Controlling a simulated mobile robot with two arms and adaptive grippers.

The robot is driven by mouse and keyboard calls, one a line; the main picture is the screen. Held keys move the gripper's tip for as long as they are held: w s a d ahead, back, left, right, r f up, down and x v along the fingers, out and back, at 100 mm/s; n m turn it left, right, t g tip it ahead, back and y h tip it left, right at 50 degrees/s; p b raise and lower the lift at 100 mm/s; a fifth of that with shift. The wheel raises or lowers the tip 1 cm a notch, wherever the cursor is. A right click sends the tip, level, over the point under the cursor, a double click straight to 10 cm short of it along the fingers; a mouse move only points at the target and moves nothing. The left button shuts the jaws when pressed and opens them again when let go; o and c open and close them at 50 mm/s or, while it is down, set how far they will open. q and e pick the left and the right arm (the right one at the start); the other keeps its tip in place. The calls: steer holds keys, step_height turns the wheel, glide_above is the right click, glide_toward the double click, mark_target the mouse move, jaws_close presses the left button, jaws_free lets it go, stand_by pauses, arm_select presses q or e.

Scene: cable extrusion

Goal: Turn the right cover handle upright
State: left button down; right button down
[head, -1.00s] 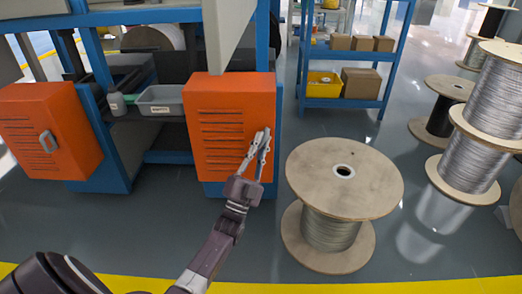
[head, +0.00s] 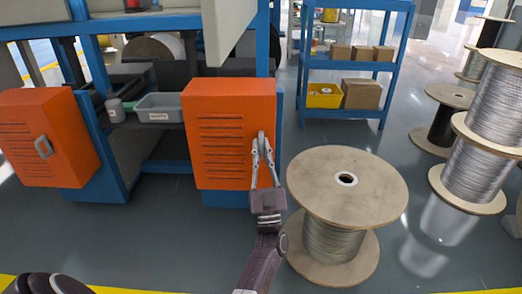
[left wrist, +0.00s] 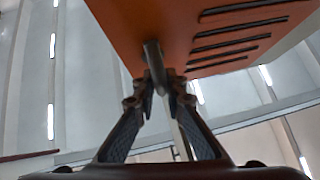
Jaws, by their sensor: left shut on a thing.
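The orange right cover (head: 218,140) with vent slots stands at the front of the blue machine. Its grey handle (head: 261,138) sits near the cover's right edge, and the part that shows looks about upright. My left gripper (head: 263,152) comes from below, its fingers pointing up, and is shut on the handle. In the left wrist view the handle (left wrist: 153,60) stands out from the orange cover (left wrist: 185,30), its end between the fingertips (left wrist: 158,88). The fingers hide part of it. My right gripper is not in view.
A large cable spool (head: 345,190) stands close to the right of my left arm. A grey bin (head: 160,107) and blue shelf (head: 345,60) stand behind. More spools are at the right.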

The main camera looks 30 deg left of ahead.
arm_select(q)
steer(key=shift+n, duration=0.3)
steer(key=c, duration=2)
jaws_free()
steer(key=shift+m, duration=0.4)
